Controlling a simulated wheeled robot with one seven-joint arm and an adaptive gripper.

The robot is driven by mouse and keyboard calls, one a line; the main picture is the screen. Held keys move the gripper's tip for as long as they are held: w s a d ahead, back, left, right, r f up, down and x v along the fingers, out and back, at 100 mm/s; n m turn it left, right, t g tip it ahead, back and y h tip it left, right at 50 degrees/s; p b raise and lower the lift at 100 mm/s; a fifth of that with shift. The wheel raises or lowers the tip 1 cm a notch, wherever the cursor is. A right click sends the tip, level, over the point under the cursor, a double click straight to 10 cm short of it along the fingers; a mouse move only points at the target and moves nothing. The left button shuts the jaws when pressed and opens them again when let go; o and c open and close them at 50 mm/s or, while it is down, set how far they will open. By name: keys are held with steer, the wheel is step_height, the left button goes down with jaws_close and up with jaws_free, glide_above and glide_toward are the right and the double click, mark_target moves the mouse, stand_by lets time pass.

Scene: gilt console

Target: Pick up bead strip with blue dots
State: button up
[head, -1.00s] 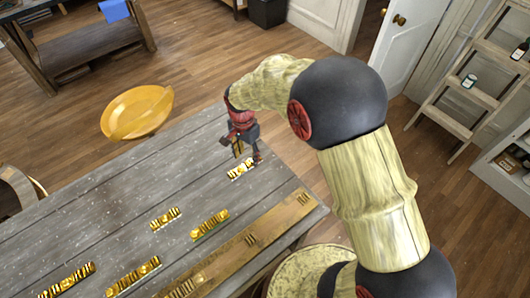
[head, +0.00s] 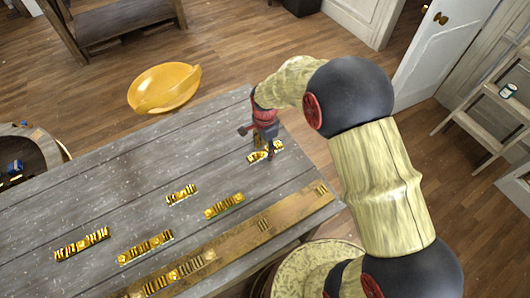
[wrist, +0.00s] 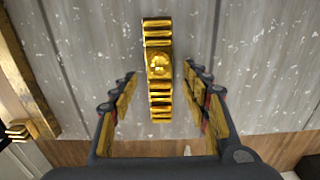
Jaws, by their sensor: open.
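A short gold bead strip with dark bands and a round boss (wrist: 158,66) lies on the grey table. It stands lengthwise between the two open fingers of my gripper (wrist: 157,85) in the wrist view, with a gap on each side. In the head view, my gripper (head: 264,147) is at the table's far right, and that strip (head: 257,157) is partly hidden by the fingers. Other gold strips lie at the middle (head: 182,194), the near middle (head: 224,206), the near left (head: 146,246) and the far left (head: 82,243). I cannot make out blue dots on any strip.
A long brass-coloured plank (head: 235,245) runs along the table's near edge and bears several banded pieces. The grey table (head: 120,205) is bare between the strips. A yellow bowl-like chair (head: 165,88) stands beyond the table, and a ladder shelf (head: 490,115) stands at right.

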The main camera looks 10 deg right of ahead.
steer(key=shift+f, duration=0.2)
steer(key=shift+c, duration=1.2)
jaws_close()
